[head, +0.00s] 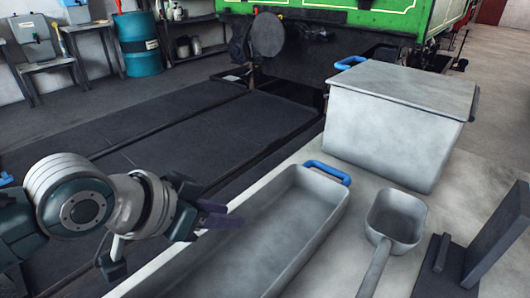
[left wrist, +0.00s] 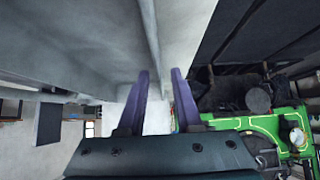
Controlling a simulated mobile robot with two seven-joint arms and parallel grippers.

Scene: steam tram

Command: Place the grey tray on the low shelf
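The grey tray (head: 290,222) is long and open, lies flat on a pale worktop (head: 350,265), and looks empty. A blue handle (head: 328,171) shows at its far end; its near end is cut off by the frame. My left gripper (head: 224,214) is beside the tray's left long side, with its purple fingers pointing at the rim. In the left wrist view the fingers (left wrist: 159,72) stand apart with a gap between them, and large grey surfaces lie just beyond; whether they touch the rim is unclear. My right gripper is out of view. I cannot identify the low shelf.
A lidded grey box (head: 395,125) stands behind the tray. A grey scoop (head: 396,218) and a dark angled stand (head: 485,245) are to its right. Dark floor lies left of the worktop. A green tram (head: 375,18), blue drum (head: 138,43) and benches stand at the back.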

